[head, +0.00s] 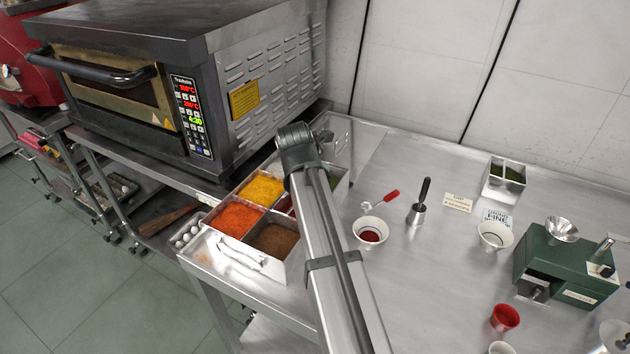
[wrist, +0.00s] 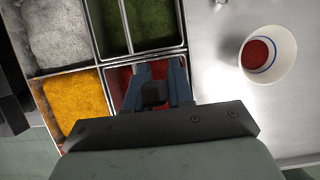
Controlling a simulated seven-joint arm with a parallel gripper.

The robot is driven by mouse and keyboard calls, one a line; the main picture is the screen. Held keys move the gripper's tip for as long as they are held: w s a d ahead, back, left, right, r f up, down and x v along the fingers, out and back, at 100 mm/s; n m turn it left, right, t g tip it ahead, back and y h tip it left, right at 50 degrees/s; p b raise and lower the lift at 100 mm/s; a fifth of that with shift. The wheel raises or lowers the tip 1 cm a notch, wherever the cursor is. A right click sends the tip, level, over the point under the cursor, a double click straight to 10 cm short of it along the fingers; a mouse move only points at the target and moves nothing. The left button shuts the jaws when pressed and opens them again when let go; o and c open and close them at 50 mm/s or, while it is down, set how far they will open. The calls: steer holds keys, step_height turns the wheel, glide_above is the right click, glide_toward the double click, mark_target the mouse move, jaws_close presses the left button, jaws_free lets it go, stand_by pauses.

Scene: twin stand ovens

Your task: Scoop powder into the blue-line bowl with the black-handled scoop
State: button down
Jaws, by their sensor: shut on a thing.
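The blue-line bowl (head: 370,229) is white and stands on the steel table right of the powder tray. It also shows in the wrist view (wrist: 286,62), with a blue ring inside and red powder in it. My gripper (wrist: 153,88) is over the red powder compartment (wrist: 120,78), left of the bowl. Its fingers are shut on a small dark block, which looks like the end of the black-handled scoop's handle (wrist: 153,93). The scoop's cup is hidden below the gripper. In the head view my arm hides the gripper and part of the red powder (head: 286,206).
The steel tray (head: 262,268) holds several powders. A red-handled utensil (head: 385,197), a black-handled metal tool (head: 418,210) and a second white bowl (head: 496,229) stand near the blue-line bowl. A green machine (head: 560,262) is at right, an oven (head: 190,80) at left.

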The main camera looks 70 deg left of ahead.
steer(key=shift+s+d+f, duration=0.2)
steer(key=shift+d+f, duration=0.05)
steer(key=shift+f, duration=0.3)
steer(key=shift+s+d+f, duration=0.15)
steer(key=shift+d+f, duration=0.05)
steer(key=shift+f, duration=0.35)
steer(key=shift+s+d+f, duration=0.1)
steer(key=shift+s+d, duration=0.1)
steer(key=shift+s, duration=0.1)
steer(key=shift+w+a, duration=0.5)
steer(key=shift+w, duration=0.05)
steer(key=shift+s+d, duration=0.45)
steer(key=shift+w+a+r+g+h, duration=0.2)
steer(key=shift+a+r+g+h, duration=0.1)
steer(key=shift+w+a+r+g+h, duration=0.45)
steer(key=shift+w+r+g+h, duration=0.05)
steer(key=shift+r, duration=0.2)
step_height(320, 180, up, 7)
steer(key=w+g+h, duration=0.1)
steer(key=shift+a+f+g+h, duration=0.15)
steer(key=shift+a+g+h, duration=0.15)
steer(key=shift+a, duration=0.15)
